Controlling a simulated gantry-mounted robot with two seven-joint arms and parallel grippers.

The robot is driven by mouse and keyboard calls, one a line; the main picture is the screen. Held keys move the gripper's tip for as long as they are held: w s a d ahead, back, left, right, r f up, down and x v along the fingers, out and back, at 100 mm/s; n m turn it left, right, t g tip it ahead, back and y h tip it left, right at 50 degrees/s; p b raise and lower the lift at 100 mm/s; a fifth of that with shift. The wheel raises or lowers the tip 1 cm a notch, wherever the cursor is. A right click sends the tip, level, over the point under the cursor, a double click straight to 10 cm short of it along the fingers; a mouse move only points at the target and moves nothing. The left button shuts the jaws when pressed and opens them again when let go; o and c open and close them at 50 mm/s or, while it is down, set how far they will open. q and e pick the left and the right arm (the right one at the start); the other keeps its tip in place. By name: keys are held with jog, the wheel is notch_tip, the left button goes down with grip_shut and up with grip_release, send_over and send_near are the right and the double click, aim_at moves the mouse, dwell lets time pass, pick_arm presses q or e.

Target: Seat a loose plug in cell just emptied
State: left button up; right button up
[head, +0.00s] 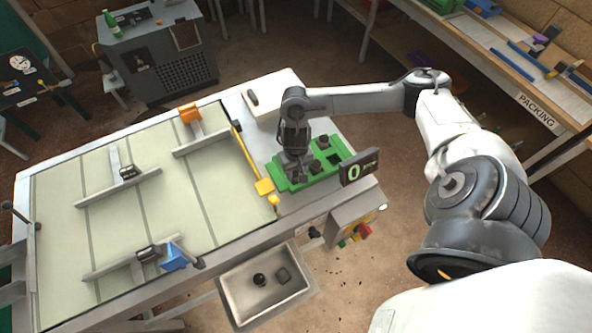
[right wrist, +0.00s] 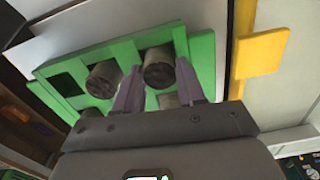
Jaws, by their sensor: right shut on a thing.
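A green rack (head: 328,175) with square cells stands at the right end of the bench. It also shows in the right wrist view (right wrist: 205,60). My right gripper (right wrist: 158,75) is over the rack's near-left end, shut on a dark round plug (right wrist: 160,70). That plug is at a rack cell; I cannot tell whether it sits fully down. Another plug (right wrist: 103,80) stands beside it, and a cell (right wrist: 68,85) at the far end looks empty. Two dark plugs, one round (head: 259,279) and one squarish (head: 283,274), lie in a grey bin (head: 234,298). My left gripper is out of view.
A counter reading 0 (head: 359,167) stands at the rack's right. A yellow stop (head: 264,187) is close to the rack's left. The pale work surface (head: 205,185) on the left carries grey bars with orange and blue clamps.

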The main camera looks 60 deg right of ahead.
jog(key=shift+f, duration=0.1)
jog(key=o, duration=1)
jog(key=shift+o, duration=0.2)
